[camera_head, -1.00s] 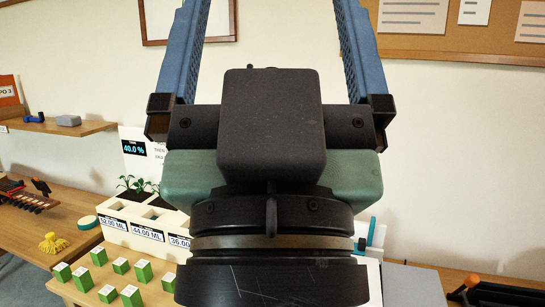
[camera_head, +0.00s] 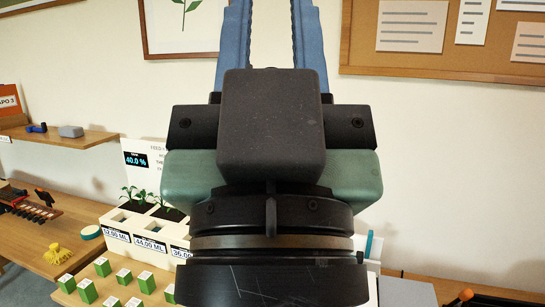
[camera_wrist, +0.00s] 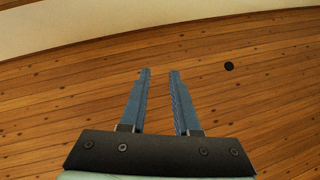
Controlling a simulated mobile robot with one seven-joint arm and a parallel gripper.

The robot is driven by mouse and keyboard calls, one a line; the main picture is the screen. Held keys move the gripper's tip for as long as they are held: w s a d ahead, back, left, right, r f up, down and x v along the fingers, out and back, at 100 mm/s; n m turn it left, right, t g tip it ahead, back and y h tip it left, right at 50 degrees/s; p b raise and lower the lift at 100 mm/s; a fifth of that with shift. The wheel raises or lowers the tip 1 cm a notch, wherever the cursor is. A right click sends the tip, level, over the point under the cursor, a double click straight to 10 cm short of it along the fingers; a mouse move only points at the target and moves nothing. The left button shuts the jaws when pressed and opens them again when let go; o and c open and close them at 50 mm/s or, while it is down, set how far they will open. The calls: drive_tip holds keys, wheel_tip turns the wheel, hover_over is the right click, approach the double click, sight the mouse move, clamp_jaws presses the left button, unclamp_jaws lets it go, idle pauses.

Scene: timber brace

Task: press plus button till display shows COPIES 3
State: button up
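My gripper (camera_wrist: 160,71) is raised in front of the wall and empty. Its two blue fingers stand apart with a narrow gap between them in the wrist view. In the head view the fingers of my gripper (camera_head: 270,40) point up, and their tips are cut off by the top edge. No plus button and no display reading COPIES can be seen. My gripper and wrist hide the middle of the head view. A white object (camera_head: 398,291) shows partly behind my wrist at the lower right, too covered to identify.
A white planter (camera_head: 122,232) with volume labels stands at left, with several green-and-white boxes (camera_head: 146,281) before it. A yellow object (camera_head: 56,254) lies further left. A shelf (camera_head: 65,137) and a corkboard (camera_head: 430,62) are on the wall.

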clamp_jaws()
idle(1.1)
